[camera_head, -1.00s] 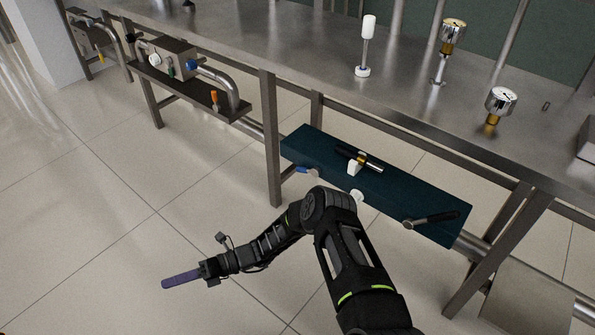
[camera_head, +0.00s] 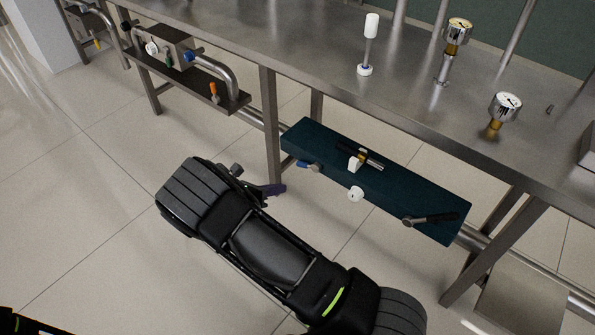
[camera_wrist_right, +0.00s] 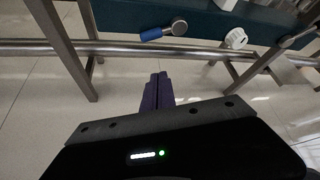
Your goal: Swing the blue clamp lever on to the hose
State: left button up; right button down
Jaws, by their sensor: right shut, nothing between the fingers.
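The blue clamp lever (camera_head: 308,166) is at the left end of a dark teal panel (camera_head: 420,190) under the steel bench. In the right wrist view the lever (camera_wrist_right: 152,34) has a blue grip on the left and a metal pivot on the right. My right gripper (camera_head: 275,190) has purple fingers, shut and empty, left of and below the lever. In the right wrist view its fingertips (camera_wrist_right: 158,76) lie below the lever, apart from it. I cannot make out which part is the hose. My left gripper is not in view.
The panel carries a white knob (camera_head: 355,194), a black-handled valve (camera_head: 430,218) and a black and brass fitting (camera_head: 362,157). A bench leg (camera_head: 270,130) stands just left of the panel. A steel pipe (camera_wrist_right: 110,47) runs behind the fingers. The floor at left is clear.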

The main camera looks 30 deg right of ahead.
aim_at(309, 166)
jog(key=shift+f, duration=0.1)
dwell(0.3)
jog(key=s+b+x, duration=0.1)
jog(key=b+x, duration=0.1)
jog(key=x, duration=0.8)
jog(key=w+r, duration=0.1)
jog(key=r, duration=0.1)
jog(key=w+r, duration=0.1)
jog(key=shift+w+d+r+b, duration=0.15)
jog(key=shift+w+r+b, duration=0.15)
jog(key=shift+r+b, duration=0.1)
